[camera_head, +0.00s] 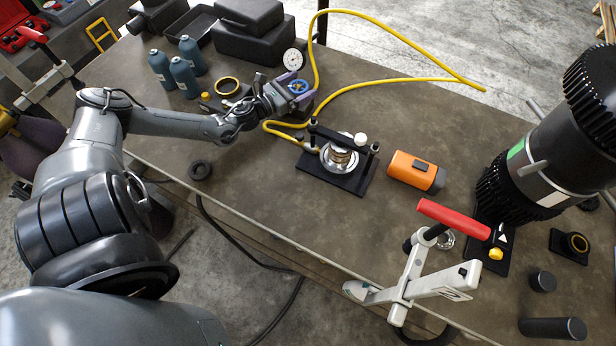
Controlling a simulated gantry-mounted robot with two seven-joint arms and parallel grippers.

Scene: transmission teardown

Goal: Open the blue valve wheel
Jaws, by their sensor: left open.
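The blue valve wheel (298,86) is small and sits near the back edge of the workbench, beside a round white gauge (293,60). My left gripper (293,85) reaches in from the left, and its fingers are around the wheel. It is open. I cannot tell whether the fingers touch the wheel. The valve body under the wheel is mostly hidden by the gripper. My right gripper is not in view.
A yellow hose (385,83) loops across the bench around the valve. Several teal bottles (184,74) and black cases (247,42) stand at the back left. A black press fixture (340,165), an orange device (414,171) and a large transmission (548,150) stand to the right.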

